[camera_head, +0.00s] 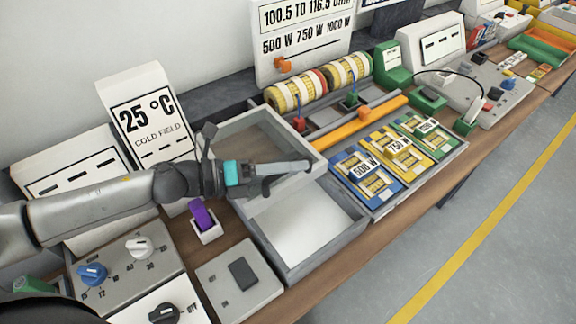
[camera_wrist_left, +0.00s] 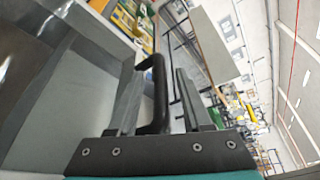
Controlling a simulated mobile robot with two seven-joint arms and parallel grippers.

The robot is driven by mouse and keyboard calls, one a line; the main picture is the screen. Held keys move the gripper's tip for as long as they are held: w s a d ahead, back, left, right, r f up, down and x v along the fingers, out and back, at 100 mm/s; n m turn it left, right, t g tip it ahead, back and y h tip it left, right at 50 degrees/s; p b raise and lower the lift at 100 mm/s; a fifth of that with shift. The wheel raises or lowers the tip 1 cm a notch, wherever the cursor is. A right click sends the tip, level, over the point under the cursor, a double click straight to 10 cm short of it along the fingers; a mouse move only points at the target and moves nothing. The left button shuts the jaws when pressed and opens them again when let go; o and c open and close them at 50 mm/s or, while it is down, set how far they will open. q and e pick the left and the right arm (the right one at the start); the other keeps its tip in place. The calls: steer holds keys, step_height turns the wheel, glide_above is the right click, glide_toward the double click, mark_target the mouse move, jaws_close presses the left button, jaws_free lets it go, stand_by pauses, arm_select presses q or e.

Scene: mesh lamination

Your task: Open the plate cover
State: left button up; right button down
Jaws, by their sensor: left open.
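The grey plate cover (camera_head: 238,128) is a shallow box-like lid. It stands tilted up at the back of a grey open-topped tray (camera_head: 292,265) with a pale floor. My left gripper (camera_head: 292,174) is at the cover's front edge, above the tray. In the left wrist view, a black handle (camera_wrist_left: 157,92) lies between the two spread fingers of my left gripper (camera_wrist_left: 158,100), beside the grey wall of the cover (camera_wrist_left: 85,95). The fingers look open around the handle; whether either touches it cannot be told. My right gripper is not in view.
Blue, yellow and green plates (camera_head: 365,178) lie right of the tray, below an orange bar (camera_head: 362,124). A purple switch (camera_head: 203,217) and a knob panel (camera_head: 125,262) are at the left. A "25 °C" sign (camera_head: 147,118) stands behind my arm.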

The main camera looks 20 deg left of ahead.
arm_select(q)
jaws_close()
stand_by(0.4)
stand_by(1.1)
